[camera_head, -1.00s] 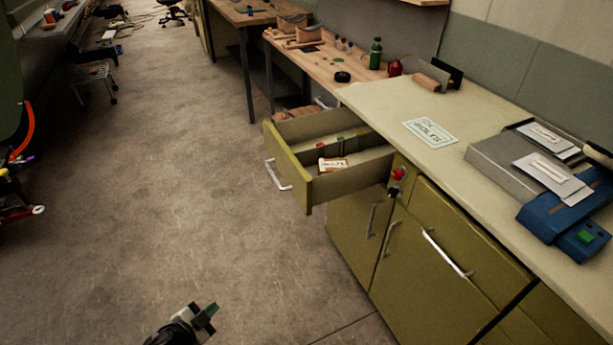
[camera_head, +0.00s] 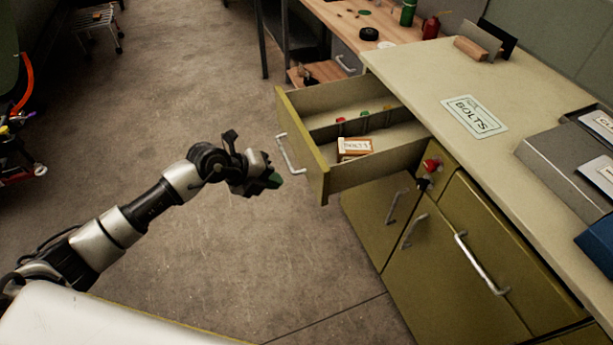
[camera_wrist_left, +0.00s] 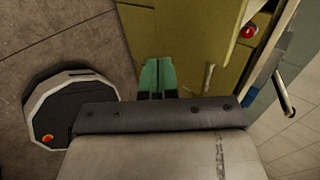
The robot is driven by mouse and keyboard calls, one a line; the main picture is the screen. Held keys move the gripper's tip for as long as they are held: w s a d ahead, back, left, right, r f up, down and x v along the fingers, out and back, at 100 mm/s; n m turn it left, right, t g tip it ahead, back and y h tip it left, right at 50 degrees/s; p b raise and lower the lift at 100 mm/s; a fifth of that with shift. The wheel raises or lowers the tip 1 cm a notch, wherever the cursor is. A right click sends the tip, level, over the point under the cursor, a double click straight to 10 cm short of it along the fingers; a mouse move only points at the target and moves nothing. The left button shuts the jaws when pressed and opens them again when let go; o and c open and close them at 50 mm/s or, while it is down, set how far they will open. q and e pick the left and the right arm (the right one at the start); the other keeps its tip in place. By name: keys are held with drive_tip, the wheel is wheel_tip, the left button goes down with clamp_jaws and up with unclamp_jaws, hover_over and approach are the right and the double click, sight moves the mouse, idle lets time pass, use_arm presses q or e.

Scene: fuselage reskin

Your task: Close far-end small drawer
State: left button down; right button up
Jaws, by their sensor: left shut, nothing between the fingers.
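The small drawer (camera_head: 312,157) at the far end of the olive cabinet is pulled well out in the head view. Its silver handle (camera_head: 290,154) is on its front face. A box labelled bolts (camera_head: 354,147) and a few small coloured items lie inside. My left gripper (camera_head: 274,181) is shut and empty, just left of the drawer front, apart from its handle in the head view. In the left wrist view its green fingertips (camera_wrist_left: 157,76) are together, in front of the olive cabinet. My right gripper is not in view.
A red knob or key (camera_head: 431,165) sits on the cabinet right of the drawer. The cream countertop (camera_head: 420,85) holds a bolts sign (camera_head: 474,117) and grey binders (camera_head: 565,160). The floor (camera_head: 190,110) left of the drawer is clear.

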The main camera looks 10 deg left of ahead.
sight(315, 181)
use_arm(q)
drive_tip(key=w+d+f, duration=0.2)
drive_tip(key=d, duration=0.1)
drive_tip(key=w+d+f, duration=0.1)
drive_tip(key=w+d, duration=0.1)
drive_tip(key=shift+d+f, duration=0.25)
drive_tip(key=shift+f, duration=0.1)
drive_tip(key=shift+w+d, duration=0.35)
drive_tip(key=shift+d, duration=0.2)
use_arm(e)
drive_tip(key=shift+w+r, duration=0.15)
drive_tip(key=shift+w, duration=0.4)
